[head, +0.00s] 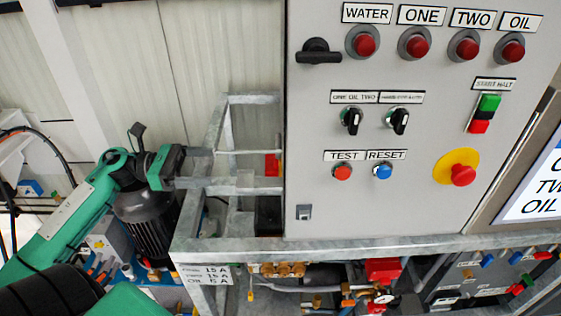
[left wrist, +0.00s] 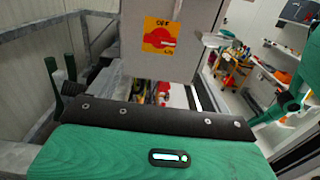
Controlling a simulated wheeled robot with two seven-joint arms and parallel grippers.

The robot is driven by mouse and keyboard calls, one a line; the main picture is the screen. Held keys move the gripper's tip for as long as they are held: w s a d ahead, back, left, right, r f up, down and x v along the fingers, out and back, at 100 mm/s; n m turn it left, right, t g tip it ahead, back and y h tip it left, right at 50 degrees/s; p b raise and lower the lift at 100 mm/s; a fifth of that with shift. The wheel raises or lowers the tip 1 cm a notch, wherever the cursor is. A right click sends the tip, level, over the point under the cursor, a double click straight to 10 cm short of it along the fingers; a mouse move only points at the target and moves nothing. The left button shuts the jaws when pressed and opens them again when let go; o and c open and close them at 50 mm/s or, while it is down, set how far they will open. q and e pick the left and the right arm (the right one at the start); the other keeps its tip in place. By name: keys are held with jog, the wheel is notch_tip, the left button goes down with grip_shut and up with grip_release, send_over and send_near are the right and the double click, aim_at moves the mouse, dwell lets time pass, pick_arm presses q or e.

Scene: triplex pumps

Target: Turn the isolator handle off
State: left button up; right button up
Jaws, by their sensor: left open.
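The isolator shows in the left wrist view as a red handle (left wrist: 160,38) on a yellow-orange plate, on a grey cabinet face. The plate has an OFF label at its top; the lower label is too small to read. The handle looks roughly level across the plate. In the head view this cabinet side is not seen clearly. My left gripper (head: 207,167) is open and empty, left of the cabinet, pointing right at the metal frame. In the left wrist view its green and black body fills the bottom, apart from the handle. My right gripper is not in view.
The control cabinet front (head: 440,200) carries lamps, switches and a red stop button (head: 462,174). A black knob (head: 317,50) sits at its upper left. A galvanised frame (head: 215,245) runs beside and below the cabinet.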

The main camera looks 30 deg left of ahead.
aim_at(271, 165)
pick_arm(q)
jog(key=p+x, duration=0.5)
jog(key=x, duration=0.8)
jog(key=shift+p, duration=0.35)
jog(key=shift+w+d, duration=0.1)
jog(key=c, duration=1)
